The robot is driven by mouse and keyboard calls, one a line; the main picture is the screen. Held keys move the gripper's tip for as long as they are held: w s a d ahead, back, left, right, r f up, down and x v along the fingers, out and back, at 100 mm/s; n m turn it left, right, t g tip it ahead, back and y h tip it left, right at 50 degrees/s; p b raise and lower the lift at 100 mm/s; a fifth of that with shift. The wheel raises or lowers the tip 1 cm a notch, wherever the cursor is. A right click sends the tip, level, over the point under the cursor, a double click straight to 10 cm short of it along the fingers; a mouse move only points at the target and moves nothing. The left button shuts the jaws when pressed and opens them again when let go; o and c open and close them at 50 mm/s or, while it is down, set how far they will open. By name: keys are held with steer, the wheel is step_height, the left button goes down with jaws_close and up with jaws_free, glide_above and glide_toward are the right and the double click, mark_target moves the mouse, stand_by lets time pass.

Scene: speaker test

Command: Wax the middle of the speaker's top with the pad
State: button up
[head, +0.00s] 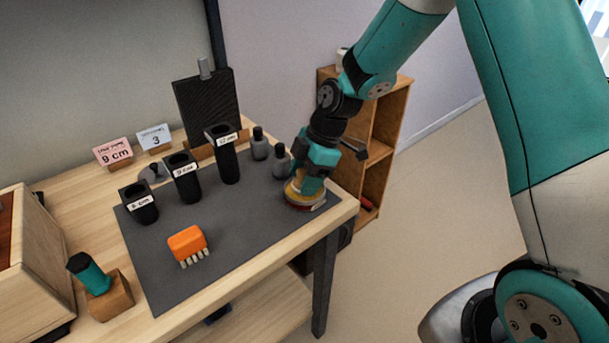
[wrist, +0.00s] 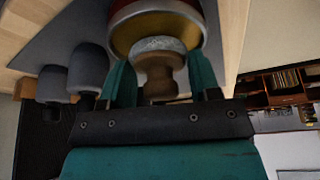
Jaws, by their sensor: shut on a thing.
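My gripper (head: 307,184) is over the right end of the table. In the wrist view, my gripper (wrist: 160,85) is shut on the wooden knob of the pad (wrist: 158,72), whose pale grey face points away from the fingers. The pad is at the open mouth of a round tin (wrist: 128,28) with a gold inside and a red outer band. Whether it touches the wax cannot be told. The tin (head: 303,202) stands on the mat's right corner in the head view. A wooden box (head: 42,262) at the left edge, partly cut off, appears to be the speaker; its top shows reddish brown.
The dark mat (head: 235,250) holds an orange brush (head: 187,244), labelled black cylinders (head: 184,178) and two grey bottles (head: 260,145). A teal-handled tool (head: 92,275) stands in a wooden block near the box. Two small signs (head: 114,151) stand behind. The mat's front is mostly clear.

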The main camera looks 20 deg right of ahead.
mark_target(304, 170)
steer(key=shift+f+b, duration=0.4)
steer(key=shift+f, duration=0.15)
stand_by(1.4)
steer(key=shift+r+p, duration=2.65)
steer(key=shift+r, duration=0.95)
